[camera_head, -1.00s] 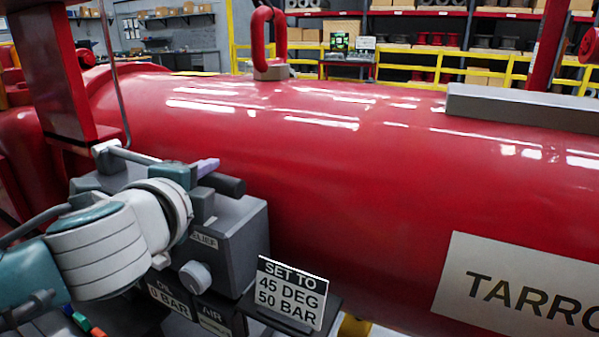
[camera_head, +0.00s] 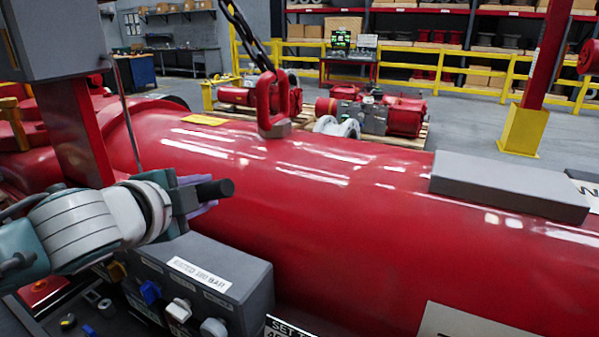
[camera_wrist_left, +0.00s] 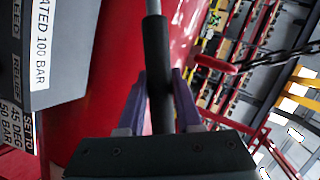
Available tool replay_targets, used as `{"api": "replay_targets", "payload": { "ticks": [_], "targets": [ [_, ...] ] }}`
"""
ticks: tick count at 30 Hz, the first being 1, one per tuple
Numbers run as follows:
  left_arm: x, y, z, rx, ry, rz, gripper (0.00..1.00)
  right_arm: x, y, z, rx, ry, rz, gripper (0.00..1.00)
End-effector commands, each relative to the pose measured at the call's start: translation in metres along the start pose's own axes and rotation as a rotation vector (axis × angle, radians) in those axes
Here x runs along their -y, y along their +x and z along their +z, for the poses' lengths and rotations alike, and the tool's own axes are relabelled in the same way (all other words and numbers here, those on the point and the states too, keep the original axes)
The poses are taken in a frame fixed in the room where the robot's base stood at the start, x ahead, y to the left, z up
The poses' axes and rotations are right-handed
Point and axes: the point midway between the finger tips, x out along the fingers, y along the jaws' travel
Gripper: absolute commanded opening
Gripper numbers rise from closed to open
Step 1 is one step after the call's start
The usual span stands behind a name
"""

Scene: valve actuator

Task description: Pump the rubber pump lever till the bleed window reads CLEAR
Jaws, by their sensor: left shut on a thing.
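The pump lever is a rod with a black rubber grip (camera_head: 215,188); in the left wrist view the grip (camera_wrist_left: 157,65) runs between the fingers. My left gripper (camera_head: 198,196), with purple fingers, is shut on that grip above the grey control box (camera_head: 245,285). In the left wrist view the gripper (camera_wrist_left: 160,98) has one finger on each side of the lever. The lever's lower end is hidden in the head view. I cannot make out the bleed window or its reading in either view. My right gripper is in neither view.
The box has a blue knob (camera_head: 150,291), a white knob (camera_head: 178,309) and a grey knob (camera_head: 213,328). A "SET TO" sign (camera_head: 288,329) is cut off at the bottom. The big red cylinder (camera_head: 330,215) lies right behind. A red post (camera_head: 75,130) stands at left.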

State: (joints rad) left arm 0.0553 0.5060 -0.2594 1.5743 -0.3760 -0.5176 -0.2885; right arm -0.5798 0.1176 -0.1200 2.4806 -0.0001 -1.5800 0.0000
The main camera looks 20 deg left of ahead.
Motion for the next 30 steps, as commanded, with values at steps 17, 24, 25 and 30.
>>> {"api": "replay_targets", "payload": {
  "ticks": [17,24,25,30],
  "targets": [
    [0.008,-0.001,0.0,-0.009,-0.024,0.004,0.46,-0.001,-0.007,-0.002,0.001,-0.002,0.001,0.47],
    [0.007,-0.002,0.001,-0.008,-0.024,0.006,0.46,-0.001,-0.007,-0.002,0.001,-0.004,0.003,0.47],
    [0.007,-0.003,0.001,-0.008,-0.024,0.007,0.46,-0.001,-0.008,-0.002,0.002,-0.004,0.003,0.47],
    [0.006,-0.02,0.001,-0.009,-0.023,0.009,0.46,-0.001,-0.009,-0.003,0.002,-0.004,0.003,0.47]
  ]
}}
